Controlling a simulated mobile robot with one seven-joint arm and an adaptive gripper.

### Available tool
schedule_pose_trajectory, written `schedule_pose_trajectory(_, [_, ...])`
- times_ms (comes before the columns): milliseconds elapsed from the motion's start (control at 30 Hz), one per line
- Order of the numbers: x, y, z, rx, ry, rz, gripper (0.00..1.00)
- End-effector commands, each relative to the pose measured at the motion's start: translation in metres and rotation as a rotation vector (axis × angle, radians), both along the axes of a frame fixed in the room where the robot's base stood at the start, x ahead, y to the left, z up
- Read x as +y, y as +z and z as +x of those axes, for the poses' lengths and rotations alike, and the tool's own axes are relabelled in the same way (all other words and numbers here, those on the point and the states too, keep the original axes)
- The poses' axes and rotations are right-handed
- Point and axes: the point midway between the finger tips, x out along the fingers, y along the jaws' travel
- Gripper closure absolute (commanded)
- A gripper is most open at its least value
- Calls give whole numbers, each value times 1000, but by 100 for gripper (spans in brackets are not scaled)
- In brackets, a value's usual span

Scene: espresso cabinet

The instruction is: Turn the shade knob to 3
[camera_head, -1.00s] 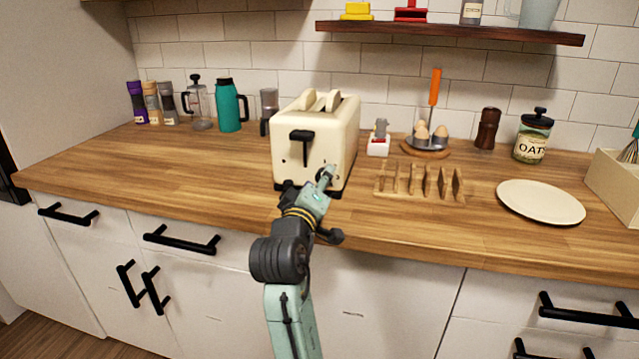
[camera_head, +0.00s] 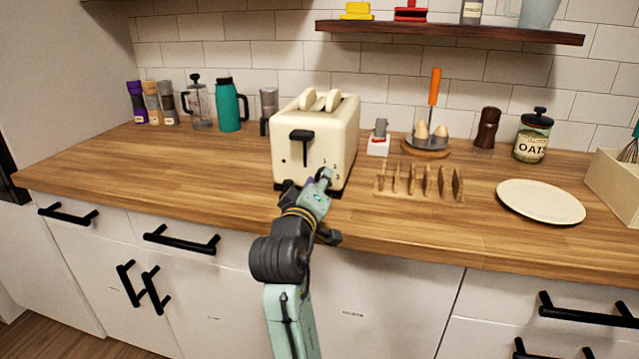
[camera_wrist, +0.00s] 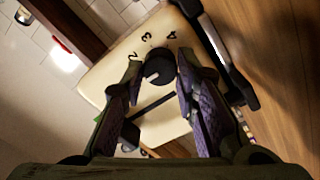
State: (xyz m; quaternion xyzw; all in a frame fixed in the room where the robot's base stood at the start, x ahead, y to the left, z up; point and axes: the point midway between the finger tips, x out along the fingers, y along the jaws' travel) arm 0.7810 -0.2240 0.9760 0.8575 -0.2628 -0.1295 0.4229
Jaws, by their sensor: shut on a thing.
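The cream toaster (camera_head: 318,135) stands on the wooden counter with bread slices in its top slots. Its dark round shade knob (camera_wrist: 159,69) is on the front face, low and to the right, with the printed digits 3 and 4 readable beside it in the wrist view. My gripper (camera_wrist: 161,66) is shut on the knob, one finger on each side; it also shows at the toaster's front in the head view (camera_head: 324,178). The knob's pointer setting is too small and dark to tell, and my gripper hides the knob in the head view.
The black toaster lever (camera_head: 301,136) is left of my gripper. A wooden toast rack (camera_head: 420,184) stands close on the right, with a plate (camera_head: 540,201) farther right. Black drawer handles (camera_head: 182,240) stick out below the counter edge.

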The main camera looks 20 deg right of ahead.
Motion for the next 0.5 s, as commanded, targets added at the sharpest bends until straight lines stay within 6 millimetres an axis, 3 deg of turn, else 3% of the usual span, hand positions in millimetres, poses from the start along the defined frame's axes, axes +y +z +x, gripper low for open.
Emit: schedule_pose_trajectory(500, [2,-1,1,-237,3,353,100])
